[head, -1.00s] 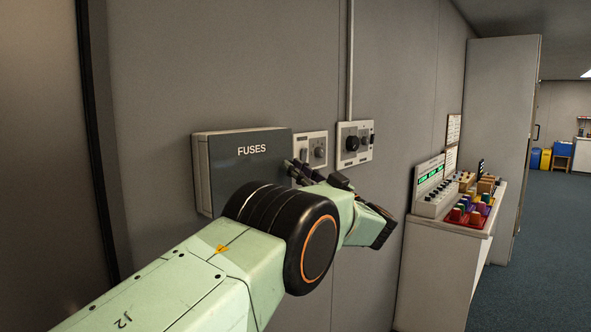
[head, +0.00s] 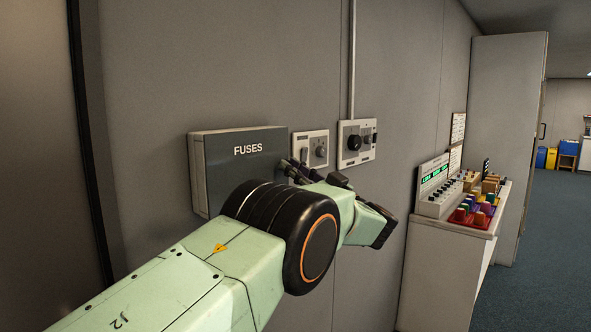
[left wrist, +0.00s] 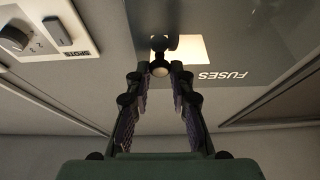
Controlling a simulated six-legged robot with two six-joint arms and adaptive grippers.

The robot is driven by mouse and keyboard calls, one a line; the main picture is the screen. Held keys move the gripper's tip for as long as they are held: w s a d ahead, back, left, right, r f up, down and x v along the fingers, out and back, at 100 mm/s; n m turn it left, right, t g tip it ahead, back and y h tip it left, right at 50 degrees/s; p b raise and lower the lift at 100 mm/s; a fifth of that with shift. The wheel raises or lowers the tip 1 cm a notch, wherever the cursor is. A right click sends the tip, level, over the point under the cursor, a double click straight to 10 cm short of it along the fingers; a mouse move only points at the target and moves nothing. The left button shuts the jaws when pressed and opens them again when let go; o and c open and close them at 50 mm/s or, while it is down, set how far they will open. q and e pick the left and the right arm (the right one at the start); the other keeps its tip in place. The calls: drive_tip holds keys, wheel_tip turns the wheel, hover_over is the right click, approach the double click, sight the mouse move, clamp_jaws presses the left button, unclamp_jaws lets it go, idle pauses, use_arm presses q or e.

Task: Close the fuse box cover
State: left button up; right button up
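The fuse box (head: 197,165) is a light grey box on the wall in the head view. Its dark grey cover, marked FUSES (head: 235,160), lies over the front and looks flush or nearly so; my arm hides its lower right part. My left gripper (head: 300,171) is at the cover's right edge. In the left wrist view its two fingers (left wrist: 159,76) are apart, with a small round knob (left wrist: 160,68) in front of and between the tips. The cover also shows there, with its label upside down (left wrist: 222,75). Contact with the knob cannot be told. My right gripper is not in view.
Two switch panels, one nearer (head: 319,150) and one with a conduit (head: 356,143), are on the wall just right of the box. A cabinet (head: 440,260) with a control console stands farther right, beside a tall grey locker (head: 503,120). Blue floor is clear at right.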

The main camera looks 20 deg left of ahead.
use_arm(q)
drive_tip(key=o, duration=0.4)
drive_tip(key=shift+a, duration=0.35)
drive_tip(key=shift+o, duration=0.2)
drive_tip(key=shift+d, duration=0.1)
drive_tip(key=shift+d, duration=0.1)
drive_tip(key=v, duration=1.1)
drive_tip(key=shift+d+f, duration=0.15)
drive_tip(key=shift+d, duration=0.2)
drive_tip(key=shift+s+d, duration=0.1)
drive_tip(key=shift+s, duration=0.05)
